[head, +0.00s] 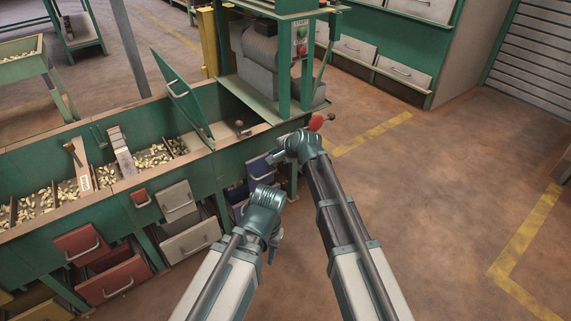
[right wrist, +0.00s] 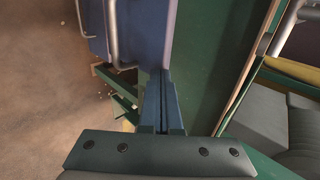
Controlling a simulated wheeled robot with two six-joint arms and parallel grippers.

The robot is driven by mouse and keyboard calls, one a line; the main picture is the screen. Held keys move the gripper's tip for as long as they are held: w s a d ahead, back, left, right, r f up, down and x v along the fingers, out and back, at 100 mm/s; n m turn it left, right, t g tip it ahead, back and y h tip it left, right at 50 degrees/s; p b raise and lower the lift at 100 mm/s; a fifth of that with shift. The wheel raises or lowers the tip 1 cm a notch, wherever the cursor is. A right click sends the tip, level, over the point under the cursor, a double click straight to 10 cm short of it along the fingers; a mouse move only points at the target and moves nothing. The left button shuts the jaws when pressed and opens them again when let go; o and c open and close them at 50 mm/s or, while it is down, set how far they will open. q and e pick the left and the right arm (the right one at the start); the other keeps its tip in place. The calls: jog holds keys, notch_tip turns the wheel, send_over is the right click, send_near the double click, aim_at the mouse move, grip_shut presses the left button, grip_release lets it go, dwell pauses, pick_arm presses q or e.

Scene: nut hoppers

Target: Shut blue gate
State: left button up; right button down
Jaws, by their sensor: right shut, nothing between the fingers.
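The blue gate (head: 260,168) is a blue panel on the front of the long green hopper, at its right end. In the right wrist view, the blue gate (right wrist: 143,35) fills the top middle, with a pale bar handle along its left side. My right gripper (head: 275,157) is shut and empty, right at the panel; its fingertips (right wrist: 160,76) reach the panel's lower edge, and I cannot tell whether they touch. My left gripper (head: 273,249) hangs lower, in front of the hopper; its fingers are too small to read.
Red (head: 80,243) and white (head: 177,200) gates sit farther left along the hopper, above pulled-out drawers. A raised green lid (head: 188,103) stands over the hopper. A green machine frame (head: 284,70) stands behind. The floor at right is clear.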

jog(key=w+a, duration=0.2)
jog(key=w, duration=0.1)
jog(key=shift+w+a, duration=0.25)
jog(key=shift+w, duration=0.05)
jog(key=shift+s, duration=0.1)
jog(key=shift+s+d, duration=0.35)
jog(key=shift+s, duration=0.15)
jog(key=s+f+p+v, duration=0.1)
jog(key=p+v, duration=0.6)
jog(key=v, duration=0.5)
jog(key=shift+d+f, duration=0.2)
jog(key=shift+d, duration=0.25)
